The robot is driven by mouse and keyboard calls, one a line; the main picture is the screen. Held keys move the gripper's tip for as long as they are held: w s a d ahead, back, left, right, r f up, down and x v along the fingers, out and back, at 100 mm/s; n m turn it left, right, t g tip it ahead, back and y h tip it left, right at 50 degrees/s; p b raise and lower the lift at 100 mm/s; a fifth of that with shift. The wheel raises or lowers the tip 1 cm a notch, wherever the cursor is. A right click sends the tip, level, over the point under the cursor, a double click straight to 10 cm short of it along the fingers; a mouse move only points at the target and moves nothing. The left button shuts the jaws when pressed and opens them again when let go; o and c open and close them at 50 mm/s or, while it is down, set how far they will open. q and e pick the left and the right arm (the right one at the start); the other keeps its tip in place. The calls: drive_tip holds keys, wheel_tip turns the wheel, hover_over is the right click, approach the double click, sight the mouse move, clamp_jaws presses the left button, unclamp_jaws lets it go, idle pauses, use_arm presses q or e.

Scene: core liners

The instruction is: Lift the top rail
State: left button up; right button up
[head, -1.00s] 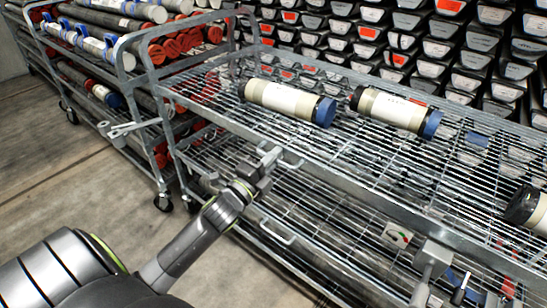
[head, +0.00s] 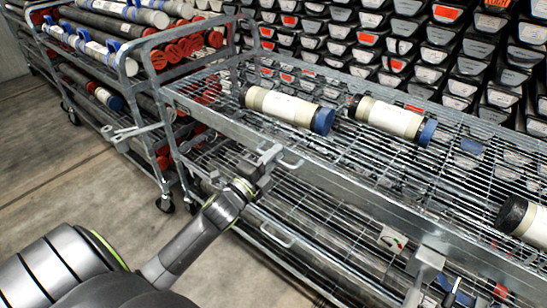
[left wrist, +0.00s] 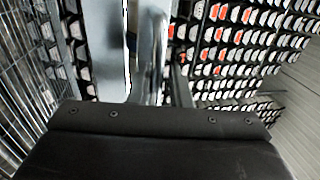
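The top rail (head: 345,185) is the long grey front edge of the cart's upper mesh shelf. It runs from upper left to lower right in the head view. My left gripper (head: 268,157) is at this rail, close to a small loop handle (head: 291,163); contact is unclear. My right gripper (head: 432,252) is at the rail further right, partly cut off below. Whether the fingers of either are closed cannot be made out. In the left wrist view a grey metal bar (left wrist: 150,50) stands beyond the dark gripper body (left wrist: 155,125), and the fingertips are hidden.
A second loaded cart (head: 125,60) stands at left. Stacked black trays (head: 420,50) fill the back. Floor (head: 60,180) is open at left.

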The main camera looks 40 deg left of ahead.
idle(0.4)
